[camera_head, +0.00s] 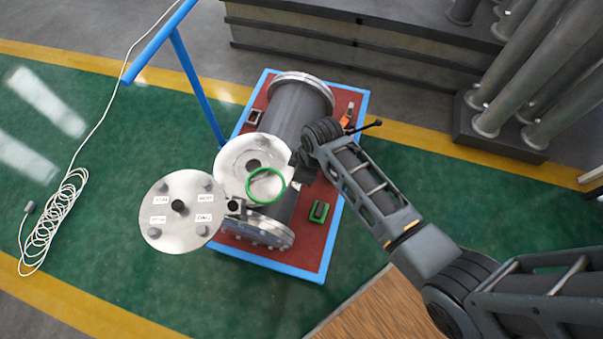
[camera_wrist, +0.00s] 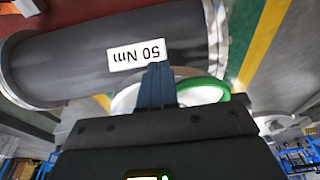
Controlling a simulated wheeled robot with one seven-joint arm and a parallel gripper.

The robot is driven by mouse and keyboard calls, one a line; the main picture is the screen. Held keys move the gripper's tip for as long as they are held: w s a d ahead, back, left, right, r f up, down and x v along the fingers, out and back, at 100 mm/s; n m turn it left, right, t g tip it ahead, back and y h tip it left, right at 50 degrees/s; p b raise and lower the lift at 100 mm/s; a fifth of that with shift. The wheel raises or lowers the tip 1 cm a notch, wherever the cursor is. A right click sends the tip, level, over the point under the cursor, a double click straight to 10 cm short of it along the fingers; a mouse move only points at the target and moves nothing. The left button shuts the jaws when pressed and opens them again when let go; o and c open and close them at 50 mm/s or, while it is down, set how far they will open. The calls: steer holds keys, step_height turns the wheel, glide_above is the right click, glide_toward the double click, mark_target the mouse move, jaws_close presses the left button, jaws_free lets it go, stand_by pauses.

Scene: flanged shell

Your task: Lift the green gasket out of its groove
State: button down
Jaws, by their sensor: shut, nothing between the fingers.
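The green gasket (camera_head: 249,193) is a thin ring over the pale round flange face (camera_head: 228,163) of the grey shell. In the head view it sits off-centre, toward the lower right of that face. In the wrist view the gasket (camera_wrist: 221,86) shows as a green arc at the right edge of the flange; I cannot tell whether any of it is still in the groove. My gripper (camera_head: 296,163) is at the right side of the flange, beside the ring. In the wrist view its blue fingers (camera_wrist: 156,80) are together and empty, and hide part of the flange.
A round cover plate (camera_head: 180,228) with labels stands open at the left of the flange. The shell (camera_head: 298,104) lies on a red, blue-edged stand (camera_head: 325,225). A small green block (camera_head: 319,211) and an orange item (camera_head: 346,117) lie on it. A blue rail (camera_head: 196,85) rises behind.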

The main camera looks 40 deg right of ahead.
steer(key=shift+a+r+p, duration=0.1)
steer(key=shift+r+p, duration=0.8)
steer(key=shift+p, duration=0.2)
steer(key=s+d+b, duration=0.1)
steer(key=s+d, duration=0.6)
steer(key=s, duration=0.2)
steer(key=shift+s, duration=0.35)
